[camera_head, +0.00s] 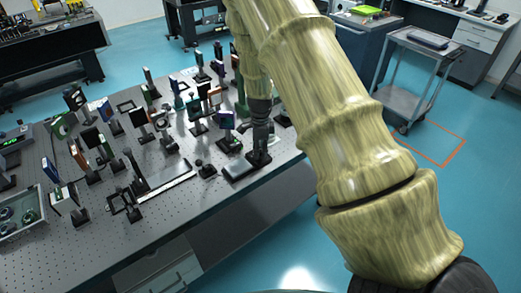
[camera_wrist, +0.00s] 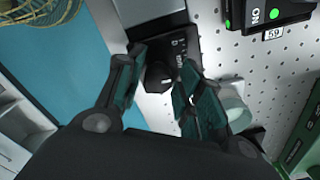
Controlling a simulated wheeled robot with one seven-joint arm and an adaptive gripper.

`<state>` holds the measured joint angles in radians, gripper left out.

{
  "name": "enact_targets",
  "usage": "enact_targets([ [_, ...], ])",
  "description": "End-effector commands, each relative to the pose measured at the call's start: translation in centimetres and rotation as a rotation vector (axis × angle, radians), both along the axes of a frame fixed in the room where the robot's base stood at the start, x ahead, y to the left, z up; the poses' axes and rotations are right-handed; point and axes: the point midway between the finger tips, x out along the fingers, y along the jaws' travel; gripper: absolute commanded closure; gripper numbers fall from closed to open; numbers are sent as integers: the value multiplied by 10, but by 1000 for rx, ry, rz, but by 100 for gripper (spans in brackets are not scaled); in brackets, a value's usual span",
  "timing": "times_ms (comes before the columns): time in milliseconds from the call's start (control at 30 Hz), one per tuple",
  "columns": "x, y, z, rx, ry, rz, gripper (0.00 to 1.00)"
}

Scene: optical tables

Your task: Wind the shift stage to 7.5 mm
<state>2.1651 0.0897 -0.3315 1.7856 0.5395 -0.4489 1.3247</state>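The shift stage looks like the dark block with pale markings (camera_wrist: 172,42) at the top middle of the wrist view. A black knob (camera_wrist: 159,77) sticks out from it towards my gripper. My gripper (camera_wrist: 162,66) has its two teal-padded fingers spread, one on each side of the knob. Small gaps seem to show beside the knob, so I see no clear grip; contact is hard to judge. In the head view my gripper (camera_head: 258,142) points down at the front edge of the optical table, and the knob is hidden there. The scale reading is too small to tell.
The perforated optical table (camera_head: 180,215) carries many posts and mounted optics left of and behind my gripper. A black device with green lights and a "59" label (camera_wrist: 265,14) stands at the upper right in the wrist view. Blue floor (camera_wrist: 55,65) lies beyond the table edge.

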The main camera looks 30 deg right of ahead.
Motion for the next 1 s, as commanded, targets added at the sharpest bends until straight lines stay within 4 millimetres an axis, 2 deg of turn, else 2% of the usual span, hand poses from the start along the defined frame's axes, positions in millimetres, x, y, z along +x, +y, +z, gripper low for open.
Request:
enact_targets([
  [300,-1,-1,0,0,1,-1,52],
  [467,-1,-1,8,-1,0,0,52],
  [567,0,0,21,-1,0,1,52],
  [1000,0,-1,97,0,-1,0,52],
])
